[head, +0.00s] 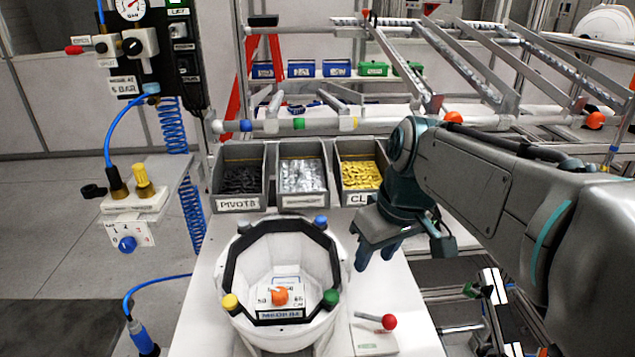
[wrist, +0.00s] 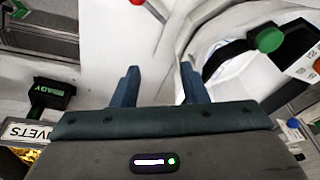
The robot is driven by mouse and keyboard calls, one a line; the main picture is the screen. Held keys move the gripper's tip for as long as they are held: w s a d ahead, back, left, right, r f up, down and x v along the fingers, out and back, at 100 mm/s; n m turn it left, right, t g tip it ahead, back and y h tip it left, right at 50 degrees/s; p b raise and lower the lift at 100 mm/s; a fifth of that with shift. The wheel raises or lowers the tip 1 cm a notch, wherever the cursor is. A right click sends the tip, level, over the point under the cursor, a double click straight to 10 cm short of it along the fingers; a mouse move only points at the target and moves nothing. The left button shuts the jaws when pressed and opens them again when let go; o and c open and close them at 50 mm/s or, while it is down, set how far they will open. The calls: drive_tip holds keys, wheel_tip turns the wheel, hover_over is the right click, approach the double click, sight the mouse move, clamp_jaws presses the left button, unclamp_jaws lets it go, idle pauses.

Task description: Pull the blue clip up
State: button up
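The blue clip (head: 321,222) sits on the far right part of the black rim of the white helmet shell (head: 243,318). The green clip (head: 330,298) is at the near right of the rim, the yellow clip (head: 230,302) at the near left.
A red ball knob (head: 389,321) on a small white box stands at the near right. Three grey bins of parts (head: 238,204) stand behind the shell. An orange knob (head: 280,296) is inside the shell.

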drive_tip(key=w+a+r+n+y+p, duration=0.1)
drive_tip(key=w+r+n, duration=0.3)
drive_tip(key=r, duration=0.3)
drive_tip(key=w+a+r+n+y, duration=0.1)
drive_tip(key=w+r+n, duration=0.3)
drive_tip(key=r, duration=0.3)
drive_tip(key=p, duration=0.1)
approach(321, 218)
drive_tip(key=shift+n+y, duration=0.3)
drive_tip(key=x, duration=0.7)
drive_tip(key=shift+w+d+f, duration=0.1)
drive_tip(key=shift+f, duration=0.2)
